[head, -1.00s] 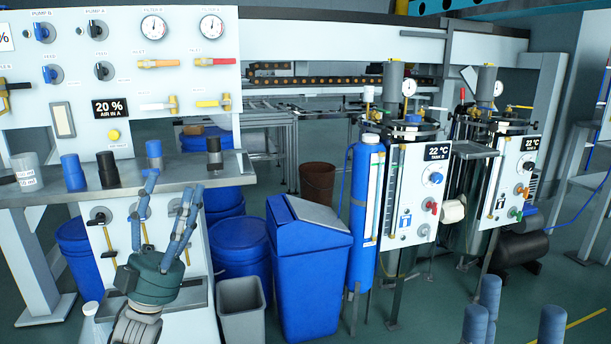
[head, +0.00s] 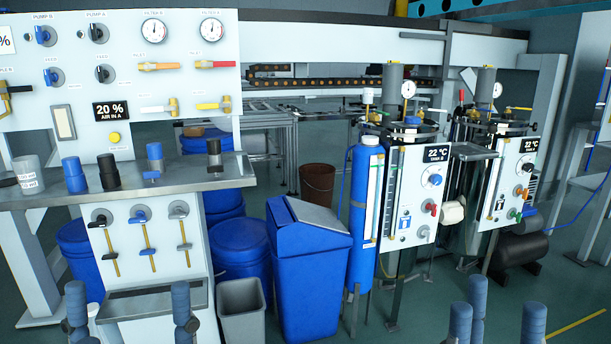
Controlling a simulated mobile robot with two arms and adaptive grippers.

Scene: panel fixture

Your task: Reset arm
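My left gripper (head: 128,308) is at the bottom left edge, in front of the lower panel. Only its blue-grey fingers show, spread wide apart with nothing between them. My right gripper (head: 496,308) is at the bottom right edge. Several of its blue-grey fingers point up, apart and empty. The palms of both grippers are out of the picture. The panel fixture (head: 75,70) stands at the left with knobs, gauges and coloured valve handles. Its lower panel (head: 165,255) carries a row of three T-handled valves. Neither gripper appears to touch anything.
A shelf (head: 120,190) with several blue and black knobs and a whitish cup (head: 28,174) juts out from the panel. A grey bin (head: 241,308), a blue bin (head: 310,270) and tank units (head: 415,195) stand in the middle.

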